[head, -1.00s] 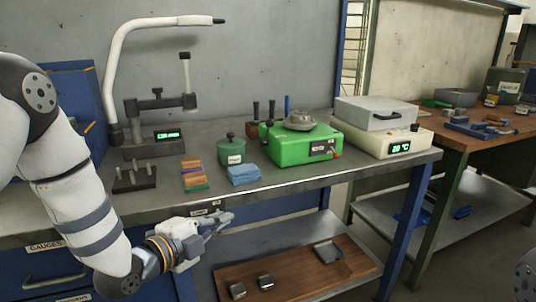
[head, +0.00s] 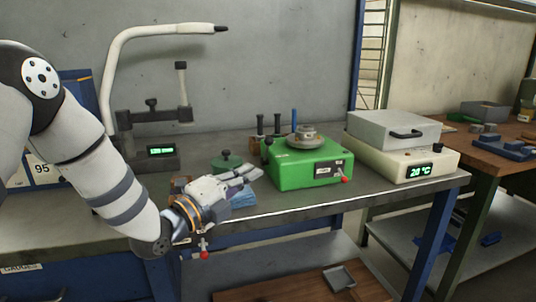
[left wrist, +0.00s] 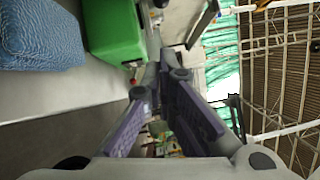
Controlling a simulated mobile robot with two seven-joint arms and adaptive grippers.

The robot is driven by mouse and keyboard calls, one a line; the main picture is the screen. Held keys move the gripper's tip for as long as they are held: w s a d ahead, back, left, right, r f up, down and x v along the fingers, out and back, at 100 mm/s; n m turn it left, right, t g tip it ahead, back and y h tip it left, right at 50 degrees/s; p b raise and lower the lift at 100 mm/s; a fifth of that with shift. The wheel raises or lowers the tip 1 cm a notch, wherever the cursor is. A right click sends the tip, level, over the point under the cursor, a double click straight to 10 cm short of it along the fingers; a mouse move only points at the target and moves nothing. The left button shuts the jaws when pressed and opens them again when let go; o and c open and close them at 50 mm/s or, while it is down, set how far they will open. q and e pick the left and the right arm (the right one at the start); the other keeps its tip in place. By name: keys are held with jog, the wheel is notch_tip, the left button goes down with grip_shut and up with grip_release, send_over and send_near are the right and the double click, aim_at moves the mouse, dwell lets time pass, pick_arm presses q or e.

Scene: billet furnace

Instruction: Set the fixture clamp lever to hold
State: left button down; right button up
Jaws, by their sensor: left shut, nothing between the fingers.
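The green fixture box (head: 308,165) stands on the grey bench with a round metal part (head: 306,139) on top. A short lever with a red knob (head: 344,179) sticks out at its lower right front. A black ball knob (head: 267,142) shows at its left side. I cannot tell which is the clamp lever. My left gripper (head: 252,174) is shut and empty, above the bench's front edge, left of the box and apart from it. In the left wrist view the green box (left wrist: 112,30) and a red knob (left wrist: 132,81) show beyond the fingers (left wrist: 165,75). My right gripper is out of view.
A folded blue cloth (head: 243,198) lies partly behind my gripper, beside a green lidded pot (head: 227,161). Another red knob (head: 204,242) shows below the bench edge. A white heater (head: 405,160) stands right of the green box. The bench front before the box is clear.

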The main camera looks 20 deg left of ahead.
aim_at(267, 151)
pick_arm(q)
jog(key=w+d+r+b, duration=0.1)
jog(key=w, duration=0.9)
jog(key=shift+r, duration=0.2)
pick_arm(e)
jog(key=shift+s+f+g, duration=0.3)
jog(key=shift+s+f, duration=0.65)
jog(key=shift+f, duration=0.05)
pick_arm(q)
jog(key=shift+d, duration=0.1)
jog(key=shift+w, duration=0.15)
